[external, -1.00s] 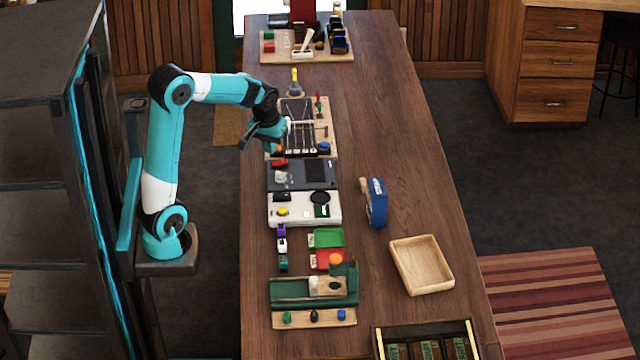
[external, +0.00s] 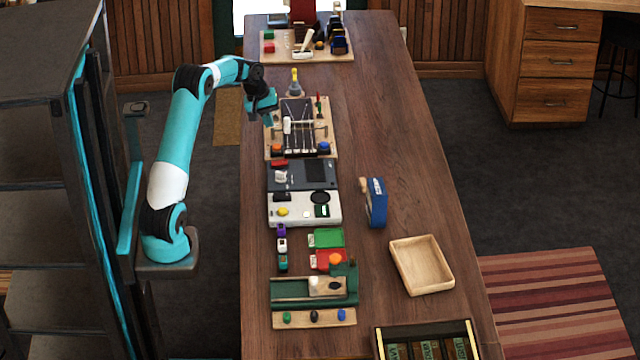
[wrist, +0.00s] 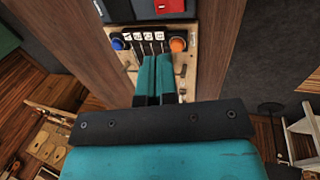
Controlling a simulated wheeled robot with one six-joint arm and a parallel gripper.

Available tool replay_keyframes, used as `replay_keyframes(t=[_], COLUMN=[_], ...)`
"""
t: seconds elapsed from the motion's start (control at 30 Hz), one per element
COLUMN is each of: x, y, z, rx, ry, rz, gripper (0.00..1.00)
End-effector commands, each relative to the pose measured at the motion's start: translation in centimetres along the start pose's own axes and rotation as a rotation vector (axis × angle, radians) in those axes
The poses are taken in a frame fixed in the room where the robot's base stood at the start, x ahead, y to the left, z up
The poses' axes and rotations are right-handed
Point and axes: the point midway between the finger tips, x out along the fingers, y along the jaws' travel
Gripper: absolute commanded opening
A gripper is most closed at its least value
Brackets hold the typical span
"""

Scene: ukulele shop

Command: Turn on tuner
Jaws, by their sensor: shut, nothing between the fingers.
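A dark grey box with a dark screen (external: 316,171), a red button and a pale knob lies on the bench; it may be the tuner, but I cannot read a label. Its edge and red button (wrist: 168,6) show at the top of the wrist view. Beyond it is a wooden board with strings (external: 297,122), an orange knob (external: 277,149) and a blue knob (external: 324,147). My gripper (external: 268,119) is shut and empty, above the left edge of this board. In the wrist view its teal fingers (wrist: 155,62) are together and hide part of the board.
A white box with a yellow knob (external: 283,212) sits just nearer than the grey box. A blue tape-like item (external: 376,203) and an empty wooden tray (external: 400,276) lie to the right. The bench's right side (external: 375,120) is mostly clear. A dark shelf (external: 50,150) stands left.

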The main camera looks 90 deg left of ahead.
Motion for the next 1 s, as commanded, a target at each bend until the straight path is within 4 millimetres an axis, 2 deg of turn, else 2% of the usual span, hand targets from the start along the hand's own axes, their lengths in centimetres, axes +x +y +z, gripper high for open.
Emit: replay_keyframes(t=[0.17, 0.5, 0.7, 1.0], x=[2.0, 9.0, 12.2, 13.8], y=[0.0, 0.1, 0.1, 0.0], z=[0.1, 0.1, 0.1, 0.0], rx=[0.0, 0.001, 0.001, 0.001], ry=[-0.004, -0.005, -0.004, 0.0], rz=[-0.002, -0.003, -0.002, 0.0], gripper=[0.0, 0.0, 0.0, 0.0])
